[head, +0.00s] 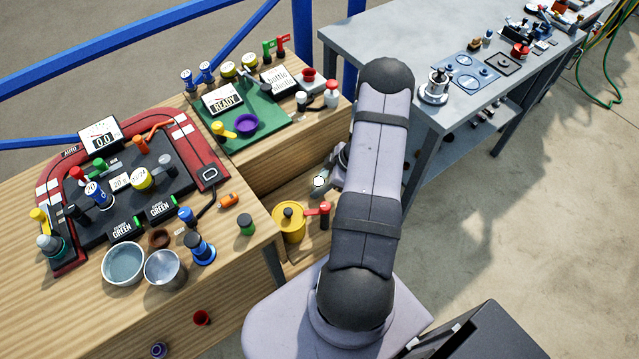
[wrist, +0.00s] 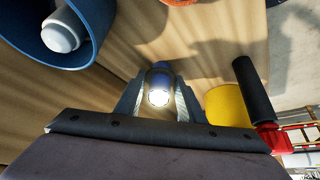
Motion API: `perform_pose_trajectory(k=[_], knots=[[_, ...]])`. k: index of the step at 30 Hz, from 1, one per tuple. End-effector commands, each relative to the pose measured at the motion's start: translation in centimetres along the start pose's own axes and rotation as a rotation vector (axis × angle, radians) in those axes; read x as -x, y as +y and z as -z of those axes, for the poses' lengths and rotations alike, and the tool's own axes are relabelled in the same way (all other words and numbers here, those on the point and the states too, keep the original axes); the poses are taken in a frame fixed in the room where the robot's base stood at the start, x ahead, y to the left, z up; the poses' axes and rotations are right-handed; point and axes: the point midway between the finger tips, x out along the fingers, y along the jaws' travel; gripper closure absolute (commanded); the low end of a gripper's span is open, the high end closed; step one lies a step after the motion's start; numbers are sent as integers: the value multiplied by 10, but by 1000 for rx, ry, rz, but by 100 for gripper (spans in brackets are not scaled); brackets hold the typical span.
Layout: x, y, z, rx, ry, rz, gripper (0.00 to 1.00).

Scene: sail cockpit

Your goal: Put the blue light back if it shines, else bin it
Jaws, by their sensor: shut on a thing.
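My gripper (wrist: 158,108) is shut on the blue light (wrist: 158,77) in the wrist view. The light's round front faces the camera and looks bright white, as if lit; its blue body shows behind it. In the head view my gripper (head: 321,184) is low beside the wooden bench, mostly behind my arm, and the held light cannot be made out clearly. A grey metal cup (head: 164,270) and a pale round bowl (head: 123,264) stand at the bench's front. I cannot tell which container is the bin.
A yellow pot (head: 289,225) with a red handle stands near my gripper; its yellow side shows in the wrist view (wrist: 226,104). A blue round rim (wrist: 85,52) around a white piece is at upper left there. A red-edged panel (head: 205,174) crowds the bench. A grey table (head: 440,45) stands behind.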

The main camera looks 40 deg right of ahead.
Motion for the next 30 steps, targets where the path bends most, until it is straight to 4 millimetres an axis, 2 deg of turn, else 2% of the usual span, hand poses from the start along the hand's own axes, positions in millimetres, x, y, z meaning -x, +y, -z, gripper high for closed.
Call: perform_pose_trajectory(k=[12,13,15,25,30], knots=[[-4,0,-2,0,0,-1,87],[-3,1,-2,0,0,-1,58],[-3,1,-2,0,0,-1,46],[-1,1,-1,1,0,-1,46],[10,2,0,1,0,-4,46]])
